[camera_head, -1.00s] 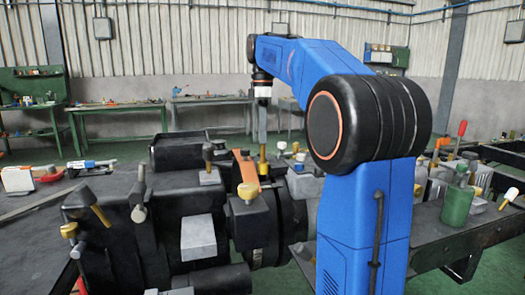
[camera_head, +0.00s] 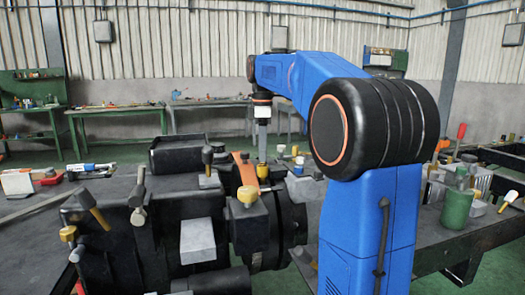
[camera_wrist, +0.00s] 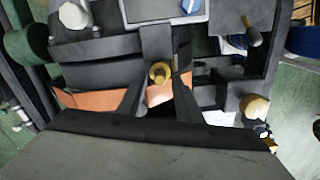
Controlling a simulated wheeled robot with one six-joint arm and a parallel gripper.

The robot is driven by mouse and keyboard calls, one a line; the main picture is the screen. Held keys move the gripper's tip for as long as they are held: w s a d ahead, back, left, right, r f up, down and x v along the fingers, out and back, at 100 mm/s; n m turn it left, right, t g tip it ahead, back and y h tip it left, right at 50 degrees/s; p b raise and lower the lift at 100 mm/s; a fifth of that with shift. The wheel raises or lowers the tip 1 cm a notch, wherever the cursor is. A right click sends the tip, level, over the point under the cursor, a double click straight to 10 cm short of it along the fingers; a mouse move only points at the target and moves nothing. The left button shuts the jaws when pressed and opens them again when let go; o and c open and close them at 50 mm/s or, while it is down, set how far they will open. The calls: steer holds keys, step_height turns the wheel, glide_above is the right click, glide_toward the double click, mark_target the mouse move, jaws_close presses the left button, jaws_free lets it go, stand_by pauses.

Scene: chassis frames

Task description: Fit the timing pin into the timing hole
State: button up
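My gripper (camera_head: 262,158) points straight down over the dark engine block (camera_head: 170,212), beside an orange band (camera_head: 244,168). A brass-coloured piece, which I take as the timing pin (camera_head: 262,171), shows at its fingertips. In the wrist view the round brass head of the pin (camera_wrist: 160,73) sits between the two dark fingers, near their tips. The orange band (camera_wrist: 85,98) passes behind them. The timing hole cannot be made out; the pin and fingers cover the area below. I cannot tell whether the pin's lower end touches the block.
A brass-capped block (camera_head: 248,196) stands close in front of the gripper. A green bottle (camera_head: 457,205) stands on the right bench. Workbenches (camera_head: 112,110) line the far wall.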

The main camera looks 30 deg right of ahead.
steer(key=shift+r, duration=0.1)
step_height(320, 180, up, 12)
stand_by(0.7)
steer(key=shift+s, duration=0.15)
stand_by(0.4)
